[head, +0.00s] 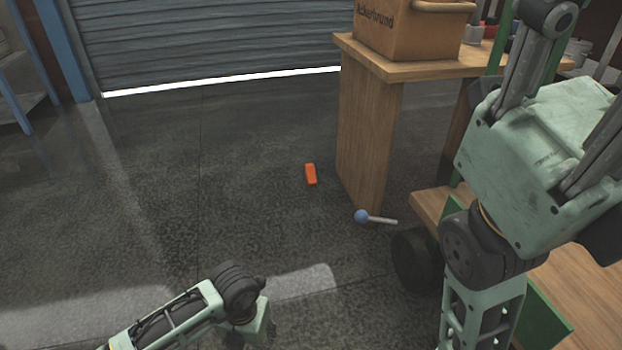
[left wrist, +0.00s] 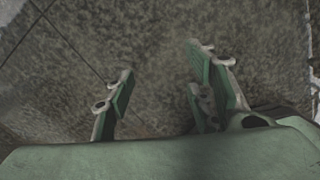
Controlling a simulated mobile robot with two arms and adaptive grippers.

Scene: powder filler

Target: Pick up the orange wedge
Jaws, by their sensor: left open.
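The orange wedge (head: 311,174) lies on the dark floor in the head view, just left of the wooden table's leg panel. My left arm comes in at the bottom of the head view, nearer than the wedge and to its left; its fingers are not visible there. In the left wrist view my left gripper (left wrist: 160,88) is open, with its two green finger pads wide apart and only bare floor between them. The wedge does not show in the left wrist view. My right arm fills the right side of the head view, but its gripper is not visible.
A wooden table (head: 370,130) carries a brown crate (head: 410,32). A blue-ended rod (head: 362,217) is near the foot of its leg panel. A shutter door (head: 200,40) closes off the back. The floor left of the wedge is clear.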

